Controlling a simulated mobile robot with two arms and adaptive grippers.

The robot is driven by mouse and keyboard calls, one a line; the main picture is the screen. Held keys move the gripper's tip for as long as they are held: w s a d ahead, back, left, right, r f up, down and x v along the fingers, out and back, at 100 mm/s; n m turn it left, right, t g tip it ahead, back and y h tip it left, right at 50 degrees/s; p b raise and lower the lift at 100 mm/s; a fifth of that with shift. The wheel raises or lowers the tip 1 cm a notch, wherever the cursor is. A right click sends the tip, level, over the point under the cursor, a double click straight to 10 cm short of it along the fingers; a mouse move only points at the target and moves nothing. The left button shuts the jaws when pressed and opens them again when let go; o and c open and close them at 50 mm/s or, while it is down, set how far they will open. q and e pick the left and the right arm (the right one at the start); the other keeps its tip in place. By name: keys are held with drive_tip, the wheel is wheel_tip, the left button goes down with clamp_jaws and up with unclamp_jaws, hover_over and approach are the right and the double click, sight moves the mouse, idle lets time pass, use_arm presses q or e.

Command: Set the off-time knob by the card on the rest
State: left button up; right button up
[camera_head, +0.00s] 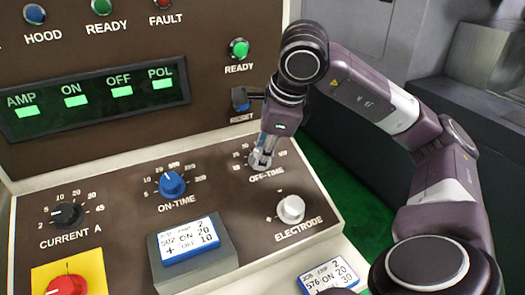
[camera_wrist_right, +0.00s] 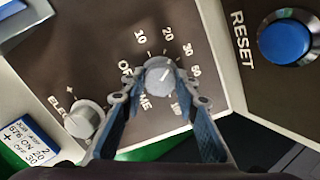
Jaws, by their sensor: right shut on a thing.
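The off-time knob (camera_wrist_right: 159,76) is grey and sits between my right gripper's fingertips (camera_wrist_right: 155,84). In the head view the right gripper (camera_head: 262,158) comes down on this knob and mostly hides it. The gripper is shut on the knob. In the wrist view the knob's white mark points up and right, seemingly near 30; the exact setting is hard to read. The card (camera_head: 189,241) lies on the grey rest (camera_head: 222,262) and reads 507, ON 20, OFF 10, with + and AMP 2. My left gripper is not in view.
A second card (camera_head: 328,278), reading 576, lies right of the panel's lower edge. The electrode knob (camera_head: 291,209) is close below the off-time knob. The blue on-time knob (camera_head: 172,184) is to its left. The blue reset button (camera_head: 240,98) is above.

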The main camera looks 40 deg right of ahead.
drive_tip(key=n, duration=0.5)
drive_tip(key=shift+n+p, duration=0.3)
drive_tip(key=shift+p, duration=0.1)
drive_tip(key=n+g+p, duration=0.1)
drive_tip(key=n, duration=0.4)
drive_tip(key=shift+w, duration=0.1)
drive_tip(key=shift+n, duration=0.3)
drive_tip(key=o, duration=1.1)
drive_tip(key=shift+o, duration=0.2)
drive_tip(key=v, duration=1.2)
drive_tip(key=shift+d, duration=0.15)
